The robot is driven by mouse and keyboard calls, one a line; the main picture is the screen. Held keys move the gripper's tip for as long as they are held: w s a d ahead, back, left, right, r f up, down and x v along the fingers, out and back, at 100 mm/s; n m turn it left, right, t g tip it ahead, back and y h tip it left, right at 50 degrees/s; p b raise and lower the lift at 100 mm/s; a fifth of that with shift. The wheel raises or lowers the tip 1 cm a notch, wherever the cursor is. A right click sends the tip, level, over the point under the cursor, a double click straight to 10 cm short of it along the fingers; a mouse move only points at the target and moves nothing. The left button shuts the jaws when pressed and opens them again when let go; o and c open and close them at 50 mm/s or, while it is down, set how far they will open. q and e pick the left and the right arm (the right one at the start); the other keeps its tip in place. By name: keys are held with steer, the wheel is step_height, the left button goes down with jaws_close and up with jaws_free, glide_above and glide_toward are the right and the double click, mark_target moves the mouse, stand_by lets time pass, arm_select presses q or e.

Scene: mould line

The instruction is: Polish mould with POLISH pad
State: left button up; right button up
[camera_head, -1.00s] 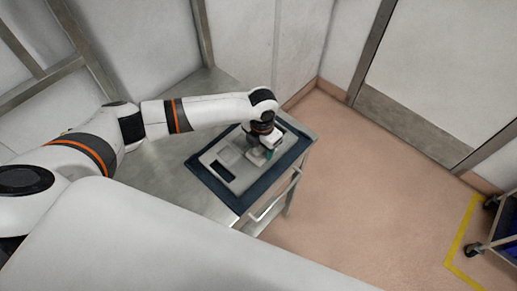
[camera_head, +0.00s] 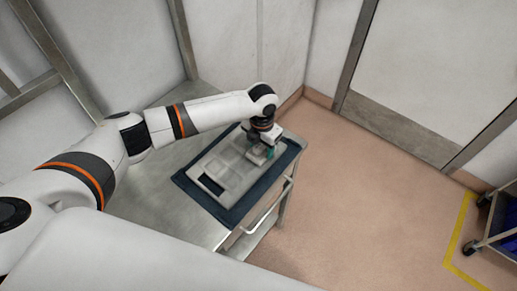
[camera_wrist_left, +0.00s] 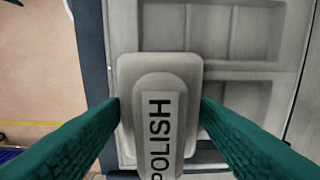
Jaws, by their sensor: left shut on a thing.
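The mould (camera_head: 230,166) is a flat grey plate with several rectangular recesses, lying on a dark blue mat. It also shows in the left wrist view (camera_wrist_left: 218,68). The grey POLISH pad (camera_wrist_left: 189,70) has a raised grip with a white label reading POLISH. My left gripper (camera_head: 264,149) is shut on the pad's grip, with one green finger on each side. The pad is over the mould's right end in the head view, by its outer rim. I cannot tell whether its underside touches the mould. The pad hides the surface beneath it. My right gripper is out of view.
The mat (camera_head: 227,217) lies on a steel trolley (camera_head: 205,229) with a side handle. Walls stand behind it. Open floor (camera_head: 350,190) is at the right, with a yellow line (camera_head: 457,237) and a blue cart (camera_head: 497,232) at the right edge.

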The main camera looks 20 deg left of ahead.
arm_select(q)
steer(key=shift+w+a+b, duration=0.15)
steer(key=shift+w+a, duration=0.15)
steer(key=shift+a, duration=0.65)
steer(key=shift+w+a+b, duration=0.15)
steer(key=shift+w+a, duration=0.2)
steer(key=shift+a, duration=0.55)
steer(key=shift+w+a+b, duration=0.15)
steer(key=shift+w+a, duration=0.15)
steer(key=shift+a, duration=0.65)
steer(key=shift+w+a+b, duration=0.2)
steer(key=shift+w+a, duration=0.05)
steer(key=shift+a, duration=0.4)
steer(key=shift+w+a+b, duration=0.2)
steer(key=shift+w+a, duration=0.05)
steer(key=shift+a, duration=0.35)
steer(key=shift+s+a+r+p, duration=0.1)
steer(key=shift+s+a+p, duration=0.1)
steer(key=shift+s+p, duration=0.5)
steer(key=shift+s+a+p, duration=0.25)
steer(key=shift+s+p, duration=0.2)
steer(key=shift+p, duration=0.15)
steer(key=shift+s+a, duration=0.15)
steer(key=shift+s, duration=0.25)
